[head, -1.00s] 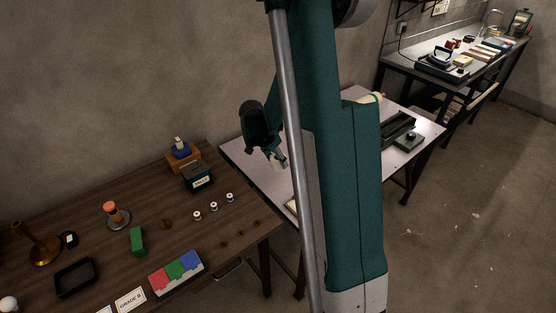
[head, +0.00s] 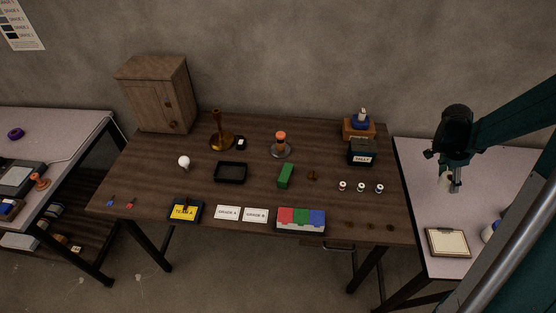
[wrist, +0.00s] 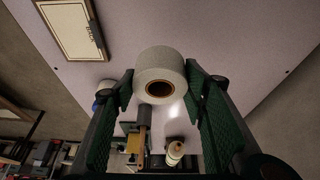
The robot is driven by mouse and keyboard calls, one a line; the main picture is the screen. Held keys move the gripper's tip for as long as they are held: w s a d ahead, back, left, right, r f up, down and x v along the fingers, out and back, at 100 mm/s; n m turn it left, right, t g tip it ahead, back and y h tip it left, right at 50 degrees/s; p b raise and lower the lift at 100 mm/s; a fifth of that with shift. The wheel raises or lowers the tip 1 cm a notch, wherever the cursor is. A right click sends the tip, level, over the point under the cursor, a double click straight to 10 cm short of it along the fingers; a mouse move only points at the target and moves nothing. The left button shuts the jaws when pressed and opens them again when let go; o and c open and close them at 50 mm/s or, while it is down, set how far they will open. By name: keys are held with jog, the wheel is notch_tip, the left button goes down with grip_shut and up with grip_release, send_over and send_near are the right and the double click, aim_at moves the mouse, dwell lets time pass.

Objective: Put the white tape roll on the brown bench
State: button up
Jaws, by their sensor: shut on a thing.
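The white tape roll (wrist: 160,76) is between the two green fingers of my gripper (wrist: 161,90) in the wrist view, its brown core showing. In the head view my gripper (head: 451,187) is at the right, over the pale table, pointing down with the pale roll (head: 444,182) partly hidden at its fingertips. The brown bench (head: 150,195) fills the middle of the head view, to the left of my gripper.
On the bench stand a cabinet (head: 160,93), a black tray (head: 230,173), a green block (head: 286,175), a tally box (head: 361,153) and several small spools. Bare wood shows around (head: 340,208) the right front. A clipboard (head: 447,242) lies on the pale table (head: 415,170).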

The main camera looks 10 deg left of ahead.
notch_tip(320, 180, up, 12)
jog(key=n+t+y+p, duration=0.1)
jog(key=n+t+p, duration=0.2)
jog(key=n, duration=0.6)
send_over(316, 150)
jog(key=s+a, duration=0.1)
notch_tip(316, 150, down, 4)
jog(key=shift+a+f, duration=0.1)
jog(key=shift+f, duration=0.6)
jog(key=shift+f, duration=3.15)
jog(key=shift+f+b, duration=0.55)
jog(key=shift+f, duration=1.3)
